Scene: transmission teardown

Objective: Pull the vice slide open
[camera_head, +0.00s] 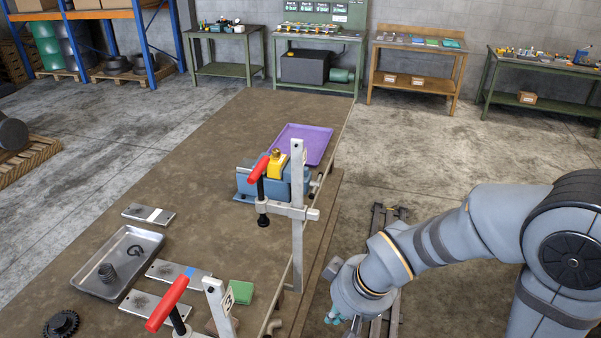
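A blue vice (246,185) stands on the brown workbench (215,150), near its right edge. A yellow part (276,167) sits at the top of the vice, between blue portions. A clamp with a red handle (259,168) and an upright grey bar (297,230) stands in front and hides part of the vice. I cannot tell how far the vice slide is open. My gripper (341,320) is low, to the right of the bench edge and well apart from the vice. Only small teal parts of it show below my wrist, so its opening is unclear.
A second red-handled clamp (167,304) stands at the front edge. A purple tray (316,143) lies behind the vice. A metal tray (96,285) with a coil and a ring, flat metal plates (148,214), a dark gear (61,324) and a green block (241,292) lie at left.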

